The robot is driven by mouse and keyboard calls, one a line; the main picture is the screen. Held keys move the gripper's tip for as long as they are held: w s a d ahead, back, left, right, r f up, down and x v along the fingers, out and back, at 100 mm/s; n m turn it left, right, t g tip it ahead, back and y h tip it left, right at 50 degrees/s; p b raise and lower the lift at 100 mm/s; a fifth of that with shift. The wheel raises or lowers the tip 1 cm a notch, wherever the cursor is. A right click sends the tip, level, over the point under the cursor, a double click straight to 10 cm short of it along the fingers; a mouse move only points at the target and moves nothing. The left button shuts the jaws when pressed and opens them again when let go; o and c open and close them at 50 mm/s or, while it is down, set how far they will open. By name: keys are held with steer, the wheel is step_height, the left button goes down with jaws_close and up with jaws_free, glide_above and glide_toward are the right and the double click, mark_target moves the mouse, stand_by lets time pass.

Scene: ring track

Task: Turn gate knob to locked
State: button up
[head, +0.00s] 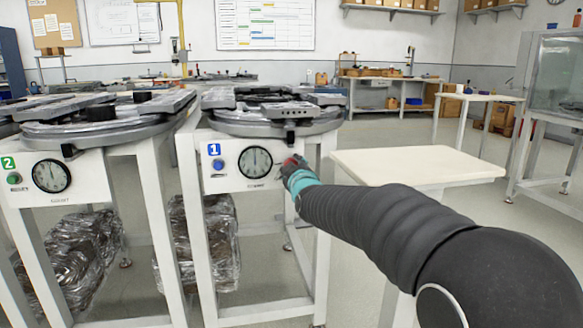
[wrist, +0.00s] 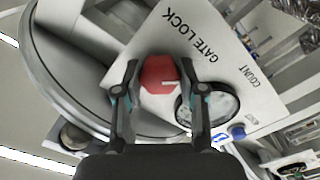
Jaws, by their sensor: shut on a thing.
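The red gate knob (wrist: 157,74) is on the white front panel (wrist: 205,40) of station 1, beside the printed words GATE LOCK. A short white mark on the knob points right in the wrist view. My gripper (wrist: 160,82) has a finger on each side of the knob and is shut on it. In the head view my gripper (head: 291,170) reaches the right end of the station 1 panel. Only a bit of red knob (head: 290,160) shows there; the gripper hides the rest. I cannot tell from the mark whether the knob is at locked.
A round count dial (head: 255,162) and a blue button (head: 218,164) sit left of the knob. The grey ring track (head: 270,115) lies above the panel. Station 2 (head: 85,175) stands to the left. A cream table (head: 415,165) stands close on the right.

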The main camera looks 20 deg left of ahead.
steer(key=n, duration=0.4)
steer(key=shift+a+n+p, duration=0.1)
steer(key=shift+n+p, duration=0.2)
steer(key=shift+n, duration=0.1)
steer(key=n, duration=0.4)
steer(key=shift+n+p, duration=0.3)
steer(key=shift+p, duration=0.05)
steer(key=shift+f, duration=0.1)
steer(key=o, duration=1.2)
steer(key=shift+s, duration=0.1)
steer(key=shift+c, duration=0.2)
steer(key=v, duration=1.2)
